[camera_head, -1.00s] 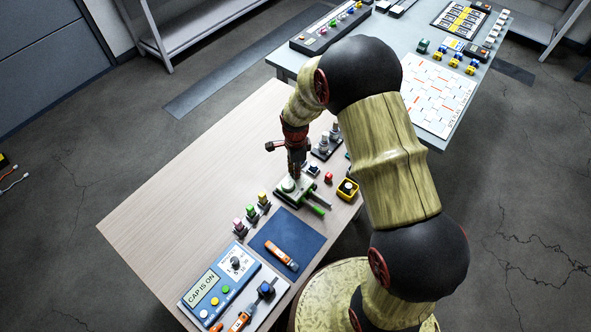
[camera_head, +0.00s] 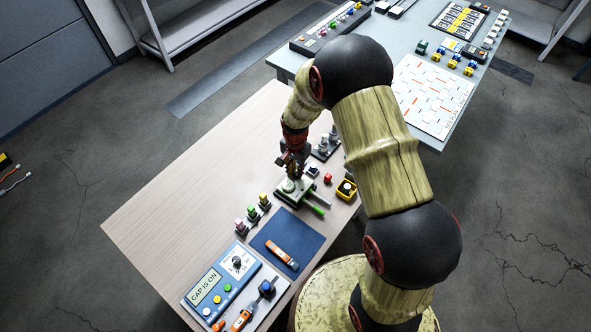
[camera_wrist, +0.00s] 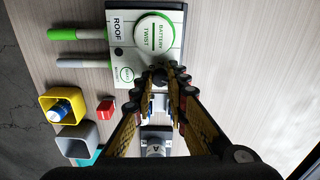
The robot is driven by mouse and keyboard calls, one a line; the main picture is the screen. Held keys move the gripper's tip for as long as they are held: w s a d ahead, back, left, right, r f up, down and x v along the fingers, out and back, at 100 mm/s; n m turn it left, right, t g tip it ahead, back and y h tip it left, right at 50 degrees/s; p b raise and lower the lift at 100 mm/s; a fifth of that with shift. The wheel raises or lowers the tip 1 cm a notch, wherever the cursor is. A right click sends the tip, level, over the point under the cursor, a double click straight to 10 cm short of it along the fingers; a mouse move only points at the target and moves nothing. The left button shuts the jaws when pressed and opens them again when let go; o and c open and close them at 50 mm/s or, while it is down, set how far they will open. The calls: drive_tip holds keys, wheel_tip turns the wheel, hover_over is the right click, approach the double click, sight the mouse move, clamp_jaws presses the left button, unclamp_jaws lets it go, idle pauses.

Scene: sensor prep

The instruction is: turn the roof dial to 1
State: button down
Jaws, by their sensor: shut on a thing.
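The roof sensor (camera_wrist: 117,33), a white box labelled ROOF with a black edge, lies on the wooden table. It has a large round battery twist cap (camera_wrist: 168,38) and a small green-rimmed round button (camera_wrist: 126,74). Two prongs, one green and one grey, stick out on its left in the wrist view. In the head view the sensor (camera_head: 283,194) is under my gripper (camera_head: 291,176). In the wrist view my gripper (camera_wrist: 167,76) is shut on a small dark knob, the roof dial, at the sensor's near edge. The fingers hide most of the dial and its marks.
Near the sensor are a yellow cup (camera_wrist: 76,117) holding a blue piece, a grey cup (camera_wrist: 92,137), a red block (camera_wrist: 105,108) and a grey part marked A (camera_wrist: 155,148). A blue mat (camera_head: 280,255) and blue panel (camera_head: 226,278) lie nearer. The table's left side is clear.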

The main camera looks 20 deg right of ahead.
drive_tip(key=shift+n+p, duration=0.3)
drive_tip(key=shift+n, duration=1.6)
drive_tip(key=c, duration=1.8)
unclamp_jaws()
drive_tip(key=shift+c, duration=0.2)
drive_tip(key=shift+o, duration=0.6)
wheel_tip(320, 180, up, 12)
